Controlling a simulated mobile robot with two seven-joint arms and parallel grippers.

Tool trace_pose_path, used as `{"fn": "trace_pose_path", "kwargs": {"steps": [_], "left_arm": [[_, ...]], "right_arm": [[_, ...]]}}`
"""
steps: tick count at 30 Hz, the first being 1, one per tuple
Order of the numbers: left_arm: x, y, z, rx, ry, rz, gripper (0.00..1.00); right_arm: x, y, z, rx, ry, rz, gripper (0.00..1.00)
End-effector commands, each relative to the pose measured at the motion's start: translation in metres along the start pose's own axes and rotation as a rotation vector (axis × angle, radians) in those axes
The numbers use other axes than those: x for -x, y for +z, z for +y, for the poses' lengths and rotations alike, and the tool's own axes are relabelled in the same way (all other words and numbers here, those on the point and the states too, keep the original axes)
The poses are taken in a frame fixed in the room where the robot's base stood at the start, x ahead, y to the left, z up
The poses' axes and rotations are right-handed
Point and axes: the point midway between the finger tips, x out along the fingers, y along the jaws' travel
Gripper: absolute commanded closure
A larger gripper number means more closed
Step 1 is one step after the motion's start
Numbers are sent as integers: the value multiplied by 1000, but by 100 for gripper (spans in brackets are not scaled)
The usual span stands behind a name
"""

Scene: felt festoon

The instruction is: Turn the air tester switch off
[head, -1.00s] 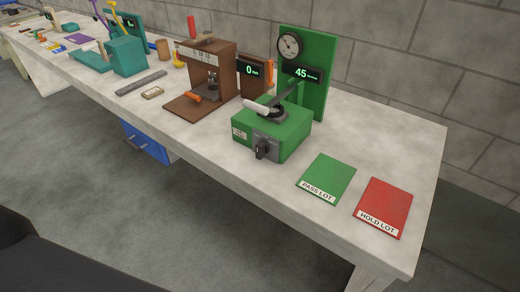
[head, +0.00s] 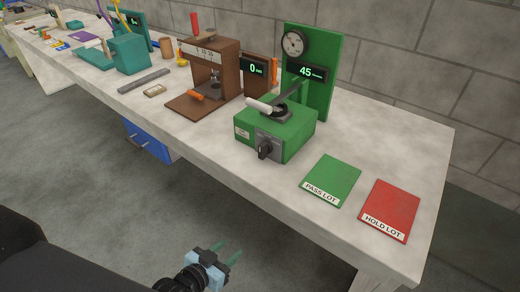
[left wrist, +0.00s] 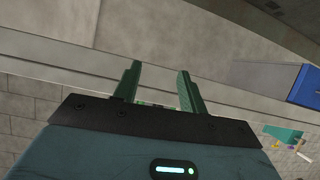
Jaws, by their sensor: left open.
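The green air tester (head: 275,130) stands on the bench, with a green back panel (head: 308,98) that carries a round dial and a display reading 45. Its black switch knob (head: 264,149) sits on a grey plate on the front face. A lever with a white handle (head: 259,106) lies across its top. My left gripper (head: 231,252) is low in front of the bench, open and empty, well apart from the tester. In the left wrist view its two green fingers (left wrist: 158,88) stand apart with nothing clearly between them. My right gripper does not show.
A green PASS LOT mat (head: 331,178) and a red HOLD LOT mat (head: 391,207) lie right of the tester. A brown device (head: 215,70) stands to its left. A blue box (head: 149,142) is below the bench edge. The floor before the bench is clear.

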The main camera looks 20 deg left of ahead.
Motion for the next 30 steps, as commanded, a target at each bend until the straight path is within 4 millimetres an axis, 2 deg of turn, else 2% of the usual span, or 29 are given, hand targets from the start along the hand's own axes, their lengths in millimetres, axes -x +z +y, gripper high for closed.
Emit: {"fn": "trace_pose_path", "kwargs": {"steps": [1, 6, 9, 12, 15, 18, 25, 30], "left_arm": [[-19, -24, -8, -10, 9, 52, 58], [-62, -108, -31, -37, 34, 222, 58], [-78, -153, -42, -52, 43, 306, 58], [-87, -188, -50, -62, 48, 369, 58], [-91, -210, -55, -68, 52, 406, 58], [-92, -219, -57, -70, 53, 422, 58], [-95, -222, -57, -69, 53, 426, 58], [-112, -230, -55, -68, 53, 426, 58]], "right_arm": [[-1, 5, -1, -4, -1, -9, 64], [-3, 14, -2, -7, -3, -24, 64], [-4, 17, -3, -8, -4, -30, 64], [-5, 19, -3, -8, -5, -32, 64], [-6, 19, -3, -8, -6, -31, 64], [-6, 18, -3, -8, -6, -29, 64], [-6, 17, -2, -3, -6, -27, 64], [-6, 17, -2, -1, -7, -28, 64]]}}
